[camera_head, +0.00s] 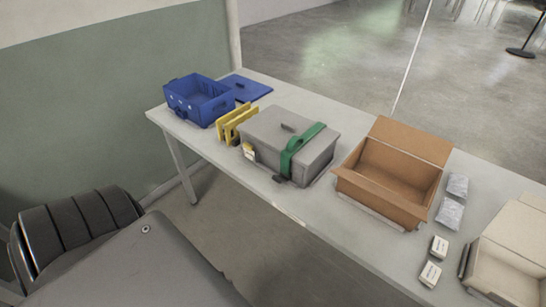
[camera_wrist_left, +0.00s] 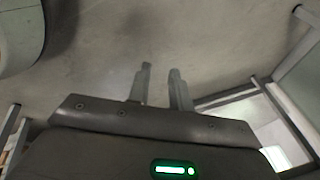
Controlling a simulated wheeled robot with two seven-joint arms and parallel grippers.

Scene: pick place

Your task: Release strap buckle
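A green strap (camera_head: 300,146) runs across the lid and down the front of a grey lidded case (camera_head: 262,131) on the table. A small dark piece (camera_head: 281,179) sits at the strap's lower front end; it is too small to tell whether it is the buckle or whether it is fastened. My left gripper (camera_wrist_left: 161,82) shows in the left wrist view with its two fingers apart and nothing between them, over bare floor and away from the case. Neither gripper shows in the head view.
The long light table (camera_head: 292,213) also holds a blue crate (camera_head: 184,108), yellow pieces (camera_head: 224,126), an open cardboard box (camera_head: 365,190), grey packets (camera_head: 450,214), small white boxes (camera_head: 430,274) and a pale open box (camera_head: 505,278). The cardboard box stands close right of the case.

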